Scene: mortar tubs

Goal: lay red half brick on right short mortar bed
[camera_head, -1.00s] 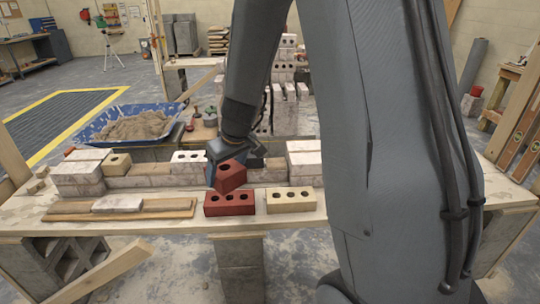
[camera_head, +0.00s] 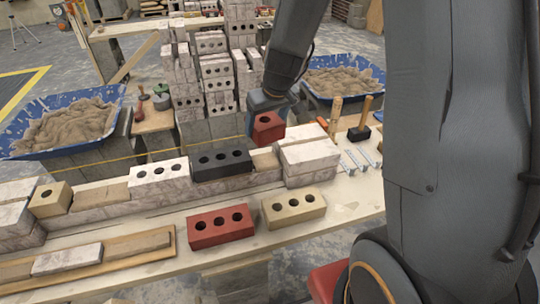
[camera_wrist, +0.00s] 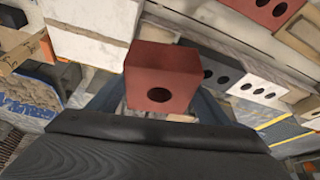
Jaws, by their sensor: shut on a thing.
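My gripper (camera_head: 272,102) is shut on the red half brick (camera_head: 268,127) and holds it in the air. The brick also shows in the wrist view (camera_wrist: 160,72), roughly level, with one hole facing the camera. The right short mortar bed (camera_head: 265,160) is a tan-grey strip on the wall, between a black brick (camera_head: 221,165) and a stack of white bricks (camera_head: 308,155). In the head view the held brick appears above and behind this bed, with a visible gap. In the wrist view the held brick partly hides the bed.
A white brick (camera_head: 160,178), a longer mortar bed (camera_head: 98,195) and a tan half brick (camera_head: 50,199) lie left along the wall. A red brick (camera_head: 221,227) and a tan brick (camera_head: 293,207) sit in front. Hammers and tools (camera_head: 360,133) lie right. Mortar tubs (camera_head: 62,128) stand behind.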

